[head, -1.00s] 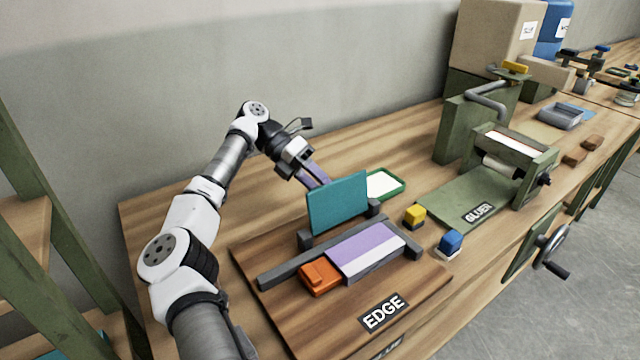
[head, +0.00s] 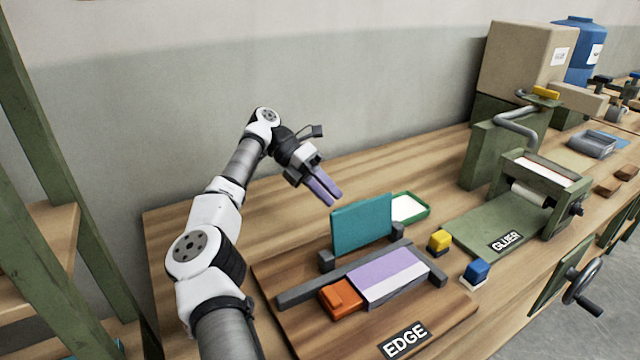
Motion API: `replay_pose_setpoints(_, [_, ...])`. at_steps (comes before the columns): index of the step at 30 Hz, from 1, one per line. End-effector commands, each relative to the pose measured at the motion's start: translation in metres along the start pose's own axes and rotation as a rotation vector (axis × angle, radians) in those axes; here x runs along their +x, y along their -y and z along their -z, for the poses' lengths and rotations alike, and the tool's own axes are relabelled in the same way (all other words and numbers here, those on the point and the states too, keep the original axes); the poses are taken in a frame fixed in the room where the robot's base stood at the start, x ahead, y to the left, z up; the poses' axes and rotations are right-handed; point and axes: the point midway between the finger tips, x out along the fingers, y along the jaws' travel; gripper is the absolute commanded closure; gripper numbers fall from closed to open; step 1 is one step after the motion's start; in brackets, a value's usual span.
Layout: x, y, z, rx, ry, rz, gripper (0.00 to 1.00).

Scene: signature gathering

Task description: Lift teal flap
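The teal flap (head: 362,226) is a flat rectangular panel. It stands nearly upright at the back of the board marked EDGE (head: 300,325), between small dark grey blocks. My gripper (head: 336,198), with two long purple fingers, is in the air just above and behind the flap's upper left corner. It looks apart from the flap. The fingers lie close together, and any gap between them is hard to judge. Nothing shows between them. In front of the flap lies a purple and white stack (head: 390,275) with an orange block (head: 341,297) at its left end.
A grey bar (head: 300,292) runs along the board. A green-rimmed tray (head: 425,213) sits behind right of the flap. A yellow block (head: 440,240) and blue block (head: 476,271) stand to the right, near the green GLUER machine (head: 480,225). The bench behind the flap's left side is clear.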

Motion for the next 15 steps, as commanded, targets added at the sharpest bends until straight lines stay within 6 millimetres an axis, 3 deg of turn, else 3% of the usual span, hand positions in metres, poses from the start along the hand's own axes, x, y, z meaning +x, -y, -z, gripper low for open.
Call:
replay_pose_setpoints(3, [-0.017,0.006,-0.003,0.002,-0.002,-0.002,0.65])
replay_pose_setpoints(15, [-0.034,0.006,-0.002,0.005,-0.003,0.001,0.65])
